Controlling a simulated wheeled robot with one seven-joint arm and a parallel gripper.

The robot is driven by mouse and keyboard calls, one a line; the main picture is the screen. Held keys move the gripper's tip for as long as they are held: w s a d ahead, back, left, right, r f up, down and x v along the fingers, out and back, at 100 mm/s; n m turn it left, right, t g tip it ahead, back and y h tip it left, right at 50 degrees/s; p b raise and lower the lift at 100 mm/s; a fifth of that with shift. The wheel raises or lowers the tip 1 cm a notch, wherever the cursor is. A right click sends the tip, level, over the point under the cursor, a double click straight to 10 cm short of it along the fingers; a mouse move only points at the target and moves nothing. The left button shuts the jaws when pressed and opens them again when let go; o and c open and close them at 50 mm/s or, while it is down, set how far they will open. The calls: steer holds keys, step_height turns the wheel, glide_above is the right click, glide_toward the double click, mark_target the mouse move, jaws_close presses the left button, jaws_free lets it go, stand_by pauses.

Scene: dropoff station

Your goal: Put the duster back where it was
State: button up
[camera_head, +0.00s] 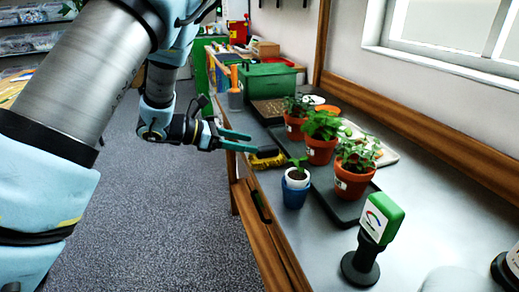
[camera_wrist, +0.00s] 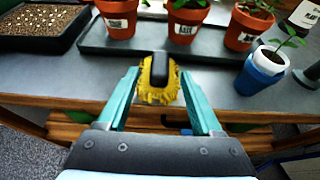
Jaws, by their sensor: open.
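The duster (camera_head: 267,158) has yellow bristles and a black handle. It lies on the grey worktop by its front edge, left of the small blue pot in the head view. My gripper (camera_head: 253,142) is open and empty, with teal fingers reaching over the worktop edge beside the duster. In the wrist view the duster (camera_wrist: 158,92) appears between the two fingers of my gripper (camera_wrist: 160,73), with visible gaps on both sides. Whether the fingers are level with it or above it, I cannot tell.
A blue and white pot (camera_head: 295,186) with a seedling stands close to the duster. Several terracotta pots stand on a dark tray (camera_wrist: 215,47) behind it. A seed tray (camera_head: 271,110) and green box (camera_head: 266,82) are farther back. A green-topped stand (camera_head: 381,217) is nearer the camera.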

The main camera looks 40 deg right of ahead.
steer(key=b+v, duration=0.1)
steer(key=v, duration=0.5)
steer(key=w+a+n+t, duration=0.4)
steer(key=w+n+t, duration=0.1)
steer(key=w+n, duration=0.25)
steer(key=w+a+n+t, duration=0.4)
steer(key=w+n, duration=0.3)
steer(key=n, duration=0.1)
steer(key=w+a+n+t+y, duration=0.4)
steer(key=a+n+y, duration=0.3)
steer(key=a+n, duration=0.9)
steer(key=s+a+f+n+g+y, duration=0.15)
steer(key=s+a+n+y, duration=0.25)
steer(key=a+n, duration=0.55)
steer(key=s+a+n+g, duration=0.2)
steer(key=s+n, duration=0.5)
steer(key=n, duration=0.1)
steer(key=s+a+f+n+g+y, duration=0.1)
steer(key=s+a+n+g, duration=0.1)
steer(key=s+n, duration=0.5)
steer(key=shift+s+a+f+n+g, duration=0.3)
steer(key=shift+a+n+g, duration=0.05)
steer(key=shift+n+g, duration=0.25)
